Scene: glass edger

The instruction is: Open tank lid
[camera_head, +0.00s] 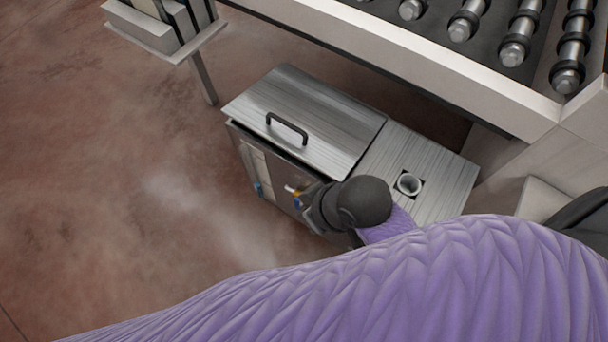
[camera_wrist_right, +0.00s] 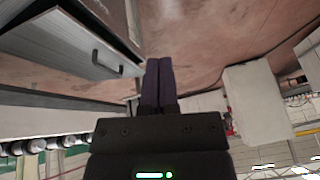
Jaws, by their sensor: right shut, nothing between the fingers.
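The tank (camera_head: 375,190) is a low metal box on the floor in the head view. Its brushed-metal lid (camera_head: 315,110) lies flat and down over the left part of the top. A black bar handle (camera_head: 287,128) sits near the lid's front edge; it also shows in the wrist view, where the handle (camera_wrist_right: 107,66) is left of my fingers. My right gripper (camera_wrist_right: 159,66) is shut and empty, its two dark fingers together, apart from the handle. In the head view my dark wrist is by the tank's front side, and the fingertips are not clear there. My left gripper is not in view.
A round port (camera_head: 409,184) is in the fixed top at right. A roller conveyor frame (camera_head: 450,75) stands behind and above. Floor (camera_head: 110,170) at left is clear.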

